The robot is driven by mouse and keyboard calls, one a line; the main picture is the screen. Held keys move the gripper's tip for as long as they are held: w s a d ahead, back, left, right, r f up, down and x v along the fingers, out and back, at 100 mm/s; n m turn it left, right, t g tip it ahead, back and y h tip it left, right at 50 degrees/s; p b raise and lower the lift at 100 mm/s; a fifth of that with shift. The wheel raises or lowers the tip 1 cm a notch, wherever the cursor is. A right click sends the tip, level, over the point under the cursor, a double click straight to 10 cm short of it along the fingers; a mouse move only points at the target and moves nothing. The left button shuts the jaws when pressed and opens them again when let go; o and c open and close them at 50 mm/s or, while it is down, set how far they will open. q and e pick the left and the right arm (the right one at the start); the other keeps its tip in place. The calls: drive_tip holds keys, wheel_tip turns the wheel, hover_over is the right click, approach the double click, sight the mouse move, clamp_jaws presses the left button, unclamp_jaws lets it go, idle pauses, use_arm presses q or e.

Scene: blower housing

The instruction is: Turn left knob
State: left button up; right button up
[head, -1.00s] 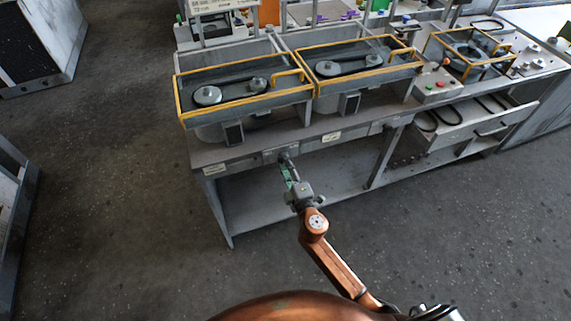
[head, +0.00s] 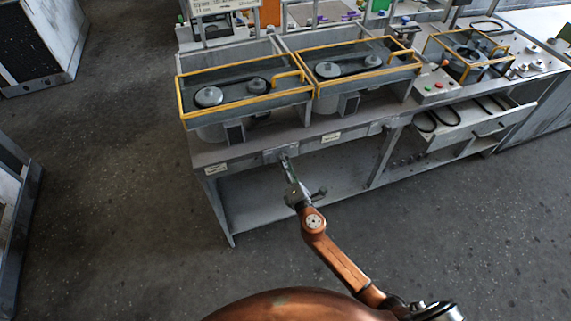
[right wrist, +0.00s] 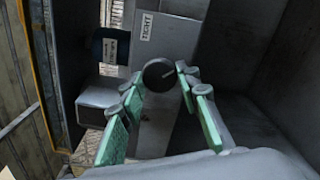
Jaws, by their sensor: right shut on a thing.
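The left knob is a dark round dial with a light pointer line, and it shows in the right wrist view (right wrist: 157,74) on the grey front panel of the bench. My right gripper (right wrist: 167,78) is shut on this knob, with its green-padded fingers on either side of it. In the head view my right gripper (head: 286,166) reaches the bench's front rail below the left yellow-framed housing (head: 245,98). The knob is too small and covered there to make out. My left gripper is not in view.
A second yellow-framed housing (head: 365,83) stands to the right on the same bench. White labels (head: 331,136) sit on the front rail. An open drawer (head: 465,131) juts out at the right. The floor in front of the bench is clear.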

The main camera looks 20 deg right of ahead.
drive_tip(key=shift+f, duration=0.1)
idle(0.3)
drive_tip(key=o, duration=1.2)
drive_tip(key=shift+c, duration=0.2)
drive_tip(key=s, duration=1.2)
drive_tip(key=shift+d, duration=0.25)
